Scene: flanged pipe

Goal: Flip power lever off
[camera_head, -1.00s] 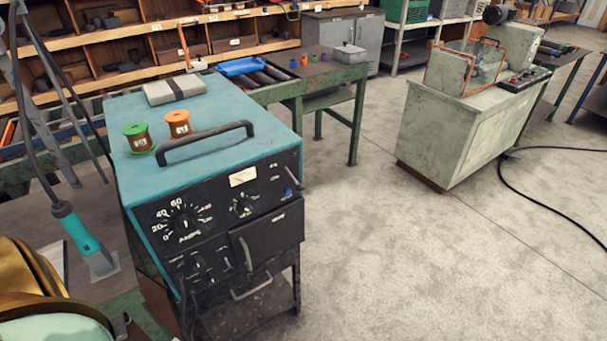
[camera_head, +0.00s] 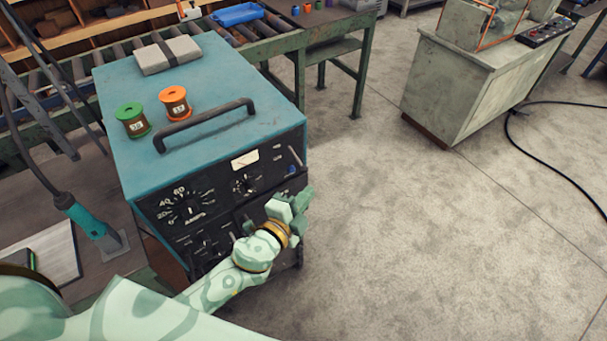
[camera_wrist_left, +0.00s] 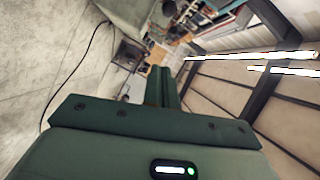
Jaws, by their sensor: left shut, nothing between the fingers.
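The teal welding machine (camera_head: 215,75) has a black front panel with an amps dial (camera_head: 190,208). A small thin lever (camera_head: 295,156) stands at the panel's upper right, above a small blue part. I cannot tell for certain that it is the power lever. My left gripper (camera_head: 303,196) is in front of the panel's right side, a little below that lever and apart from it. Its fingers (camera_wrist_left: 162,86) are shut and empty in the wrist view. My arm hides the lower panel. My right gripper is not in view.
A green spool (camera_head: 132,121), an orange spool (camera_head: 175,103), a grey block (camera_head: 168,56) and a black handle (camera_head: 205,125) are on the machine's top. A teal-handled tool (camera_head: 85,220) is at left. Open floor lies to the right; a grey cabinet (camera_head: 470,90) stands beyond.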

